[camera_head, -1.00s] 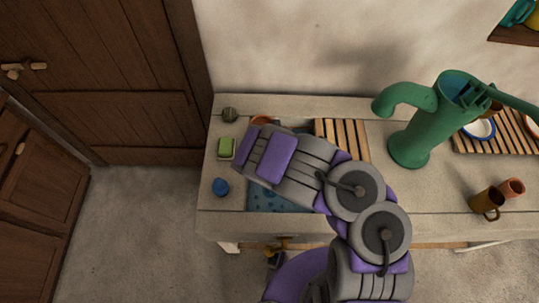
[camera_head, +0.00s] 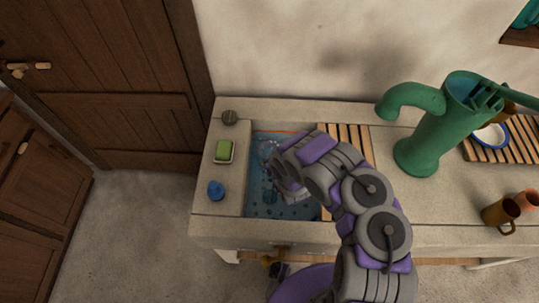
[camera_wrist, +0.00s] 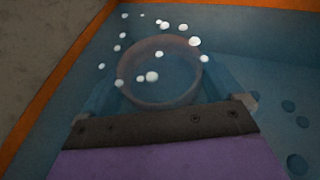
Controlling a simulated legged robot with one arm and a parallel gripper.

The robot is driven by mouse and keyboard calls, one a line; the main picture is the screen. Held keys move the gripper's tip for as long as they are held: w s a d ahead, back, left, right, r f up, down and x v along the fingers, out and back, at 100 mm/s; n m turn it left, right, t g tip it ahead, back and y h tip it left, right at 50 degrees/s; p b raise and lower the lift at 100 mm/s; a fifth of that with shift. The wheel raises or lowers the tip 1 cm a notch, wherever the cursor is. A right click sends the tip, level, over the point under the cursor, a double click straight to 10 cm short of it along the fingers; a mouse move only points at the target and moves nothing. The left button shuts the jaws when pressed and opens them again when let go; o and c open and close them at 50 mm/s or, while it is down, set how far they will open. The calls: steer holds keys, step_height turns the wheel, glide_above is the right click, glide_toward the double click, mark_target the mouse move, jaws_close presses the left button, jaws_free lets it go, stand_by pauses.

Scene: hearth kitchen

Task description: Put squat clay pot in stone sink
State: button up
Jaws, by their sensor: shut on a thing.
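The stone sink (camera_head: 258,207) is set into the counter and holds blue water. An orange band runs along its edge in the wrist view (camera_wrist: 280,18). The squat clay pot (camera_wrist: 180,97) is in the wrist view, a round brownish rim seen through the water, with white bubbles around it. My gripper (camera_wrist: 165,82) has a finger on each side of the pot and is shut on it, inside the sink. In the head view my gripper (camera_head: 268,168) is blurred by the water, and my arm hides the sink's right part. The pot is not clear there.
A green pump (camera_head: 425,130) stands to the right of a slatted wooden board (camera_head: 350,142). Green soap (camera_head: 223,150), a blue object (camera_head: 215,190) and a dark round object (camera_head: 230,117) line the left ledge. Mugs (camera_head: 500,214) stand at the right.

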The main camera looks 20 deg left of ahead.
steer(key=shift+a+f, duration=0.2)
steer(key=shift+a, duration=0.3)
steer(key=o, duration=0.8)
steer(key=shift+a, duration=0.25)
steer(key=shift+d+r, duration=0.1)
steer(key=shift+d, duration=0.25)
steer(key=p+v, duration=0.3)
steer(key=v, duration=0.2)
steer(key=shift+s+d+r+p, duration=0.1)
steer(key=shift+s+r+p, duration=0.05)
steer(key=shift+r+p, duration=0.2)
steer(key=shift+s+d+r+p, duration=0.15)
steer(key=shift+s+d+p, duration=0.1)
steer(key=shift+s+p, duration=0.3)
steer(key=shift+s+d, duration=0.2)
steer(key=shift+d, duration=0.25)
steer(key=shift+a, duration=0.15)
